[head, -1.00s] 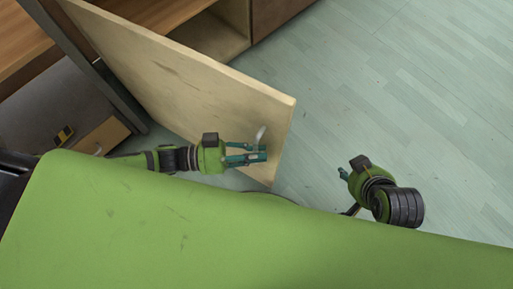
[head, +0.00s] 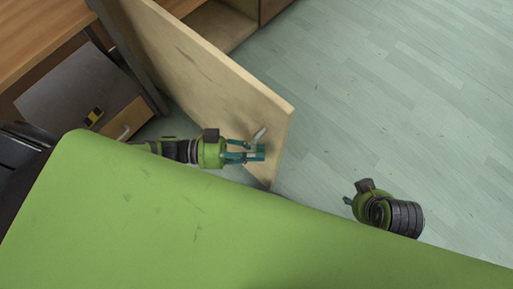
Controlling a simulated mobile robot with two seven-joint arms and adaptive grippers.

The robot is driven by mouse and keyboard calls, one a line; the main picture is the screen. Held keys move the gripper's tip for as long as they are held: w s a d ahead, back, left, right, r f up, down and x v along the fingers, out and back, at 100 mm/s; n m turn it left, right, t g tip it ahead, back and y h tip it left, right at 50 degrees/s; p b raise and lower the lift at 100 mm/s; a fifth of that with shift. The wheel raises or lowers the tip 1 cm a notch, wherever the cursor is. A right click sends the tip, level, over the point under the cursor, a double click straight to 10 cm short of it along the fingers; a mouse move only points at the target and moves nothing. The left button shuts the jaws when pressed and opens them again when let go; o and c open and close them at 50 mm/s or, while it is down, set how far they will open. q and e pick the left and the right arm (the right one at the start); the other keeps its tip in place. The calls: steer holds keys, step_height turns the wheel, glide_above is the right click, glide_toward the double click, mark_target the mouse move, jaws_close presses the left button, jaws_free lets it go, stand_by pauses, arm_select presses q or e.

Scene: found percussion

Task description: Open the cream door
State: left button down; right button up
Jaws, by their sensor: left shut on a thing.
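The cream door (head: 205,75) stands swung out from the wooden cabinet, its free edge toward the middle of the view. A pale handle (head: 259,133) sticks out near that free edge. My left gripper (head: 258,151) is at the door's face by the handle, with its teal fingers shut on the handle. The fingers partly hide the handle. My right gripper (head: 348,201) is right of the door, over the floor and apart from it. Only a bit of its fingers shows, so its opening cannot be told.
An open cabinet compartment (head: 215,28) shows behind the door. A grey box-like unit (head: 72,88) with a wooden drawer front (head: 125,117) stands at the left, a small yellow and black item (head: 94,116) on it. The pale floor (head: 400,90) at the right is clear.

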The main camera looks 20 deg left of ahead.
arm_select(q)
steer(key=shift+s+a, duration=0.15)
steer(key=c, duration=1.4)
jaws_free()
steer(key=v, duration=1.2)
